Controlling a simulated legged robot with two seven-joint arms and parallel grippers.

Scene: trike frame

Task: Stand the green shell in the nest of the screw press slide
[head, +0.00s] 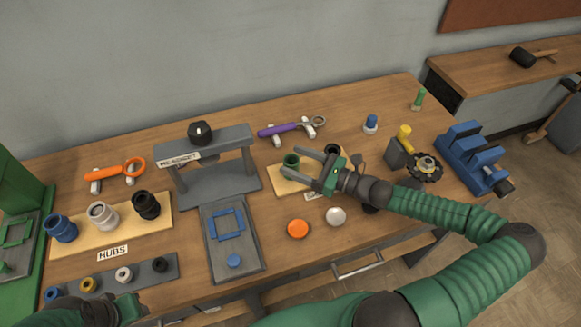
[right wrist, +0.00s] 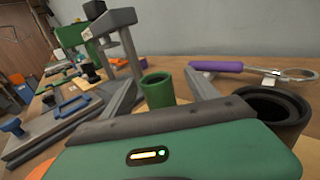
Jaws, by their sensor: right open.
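The green shell (head: 291,159), a short open-topped cup, stands upright on a pale wooden board (head: 285,187). My right gripper (head: 295,163) is open, with its two fingers on either side of the shell. In the right wrist view the shell (right wrist: 158,90) stands between the spread fingers; contact cannot be told. The grey screw press (head: 215,165), labelled HEADSET, stands left of it. Its slide (head: 243,262) extends toward the front and carries a blue square frame, the nest (head: 226,225), which looks empty. My left gripper (head: 138,312) is cut off at the bottom left.
A black shell (head: 332,151) stands close behind my right gripper. An orange disc (head: 298,229) and a white disc (head: 336,216) lie in front. A HUBS board (head: 80,240) holds several cups at left. A blue vise (head: 468,155) stands right.

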